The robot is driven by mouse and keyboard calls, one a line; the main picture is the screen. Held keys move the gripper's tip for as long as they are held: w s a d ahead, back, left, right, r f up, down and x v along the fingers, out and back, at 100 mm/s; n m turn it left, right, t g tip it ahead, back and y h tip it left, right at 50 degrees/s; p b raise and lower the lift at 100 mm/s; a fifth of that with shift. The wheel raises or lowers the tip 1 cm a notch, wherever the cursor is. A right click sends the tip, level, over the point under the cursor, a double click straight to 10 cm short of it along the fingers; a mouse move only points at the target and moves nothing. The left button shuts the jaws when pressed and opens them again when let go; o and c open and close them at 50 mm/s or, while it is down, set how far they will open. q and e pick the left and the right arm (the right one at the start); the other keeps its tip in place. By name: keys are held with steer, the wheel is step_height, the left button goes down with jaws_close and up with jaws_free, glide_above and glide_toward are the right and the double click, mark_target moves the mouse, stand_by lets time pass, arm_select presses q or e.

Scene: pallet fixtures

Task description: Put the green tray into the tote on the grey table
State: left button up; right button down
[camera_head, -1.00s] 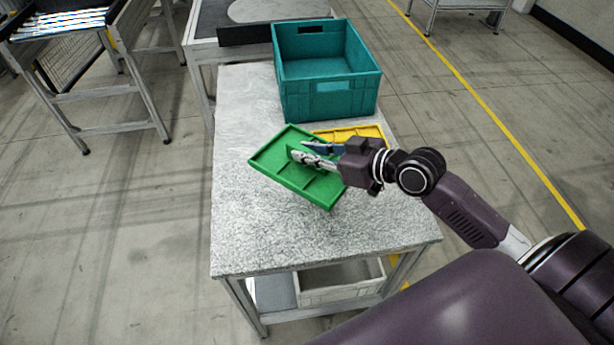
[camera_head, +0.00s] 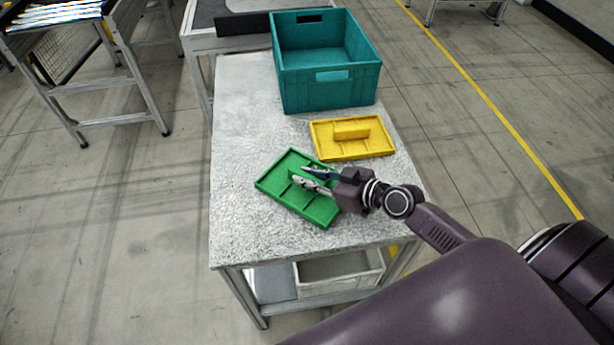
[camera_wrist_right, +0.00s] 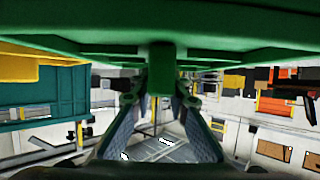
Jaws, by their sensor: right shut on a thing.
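The green tray (camera_head: 273,182) is a shallow, divided tray over the front half of the grey table (camera_head: 240,120), set at an angle. My right gripper (camera_head: 300,174) is shut on its raised middle part. In the right wrist view the tray (camera_wrist_right: 240,30) spans the top, its middle part between my fingers (camera_wrist_right: 160,92). I cannot tell whether the tray touches the table. The teal tote (camera_head: 330,95) stands upright at the table's far end, its visible inside empty. It also shows at the left of the wrist view (camera_wrist_right: 40,95). My left gripper is not in view.
A yellow tray (camera_head: 368,150) with a raised block lies on the table between the green tray and the tote, near the right edge. The table's left side is clear. A pale grey bin (camera_head: 340,276) sits on the lower shelf.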

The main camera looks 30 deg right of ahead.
steer(key=shift+f, duration=0.15)
steer(key=c, duration=1.8)
jaws_free()
steer(key=shift+c, duration=0.2)
